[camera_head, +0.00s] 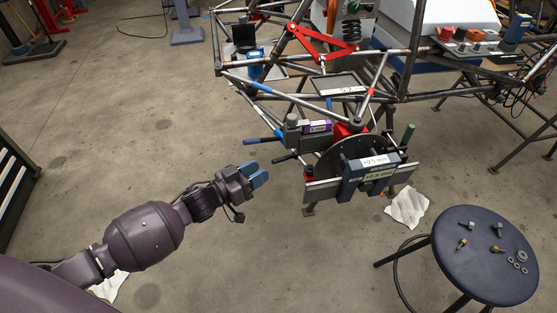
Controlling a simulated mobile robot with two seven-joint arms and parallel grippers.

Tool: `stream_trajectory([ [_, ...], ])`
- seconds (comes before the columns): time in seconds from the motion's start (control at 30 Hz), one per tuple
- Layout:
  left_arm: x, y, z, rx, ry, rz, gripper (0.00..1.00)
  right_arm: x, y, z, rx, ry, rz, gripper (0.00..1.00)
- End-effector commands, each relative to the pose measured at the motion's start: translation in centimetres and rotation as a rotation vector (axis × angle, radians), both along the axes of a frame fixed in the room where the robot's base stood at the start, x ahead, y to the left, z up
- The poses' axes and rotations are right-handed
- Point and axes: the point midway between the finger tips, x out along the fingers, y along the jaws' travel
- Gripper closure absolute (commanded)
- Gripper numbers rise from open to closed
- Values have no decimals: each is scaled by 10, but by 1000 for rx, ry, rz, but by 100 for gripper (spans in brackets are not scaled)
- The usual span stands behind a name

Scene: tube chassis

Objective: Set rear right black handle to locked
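A black handle (286,158) sticks out to the left from the clamp fixture beside the round dark disc (350,160). A blue handle (259,141) sticks out just above it, and a green handle (409,132) stands upright on the fixture's right. I cannot tell from this view whether the black handle is locked. My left gripper (258,174), with blue fingers, is to the left of and slightly below the black handle, apart from it. Its fingers look slightly apart, with nothing visible between them. My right gripper is not in view.
The tube chassis (290,98) fills the upper middle and right. Grey blocks with labels (376,168) hang on the fixture's front. A round dark stool (485,262) with bolts and washers stands at lower right. A white cloth (408,208) lies on the floor. Floor left of the fixture is clear.

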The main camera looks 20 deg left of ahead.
Motion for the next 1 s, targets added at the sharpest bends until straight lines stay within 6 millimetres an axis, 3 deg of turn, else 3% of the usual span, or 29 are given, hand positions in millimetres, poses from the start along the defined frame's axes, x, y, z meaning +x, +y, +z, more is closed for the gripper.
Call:
stream_trajectory([
  [0.2, 32, -21, -3, -2, 3, -1, 61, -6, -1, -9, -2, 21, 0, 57],
  [0.4, 52, -33, -3, 1, 3, -1, 61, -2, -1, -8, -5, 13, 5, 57],
  [0.87, 60, -38, 0, 1, -1, 0, 61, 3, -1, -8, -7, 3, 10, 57],
  [1.0, 60, -38, 0, 1, 0, 0, 82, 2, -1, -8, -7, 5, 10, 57],
])
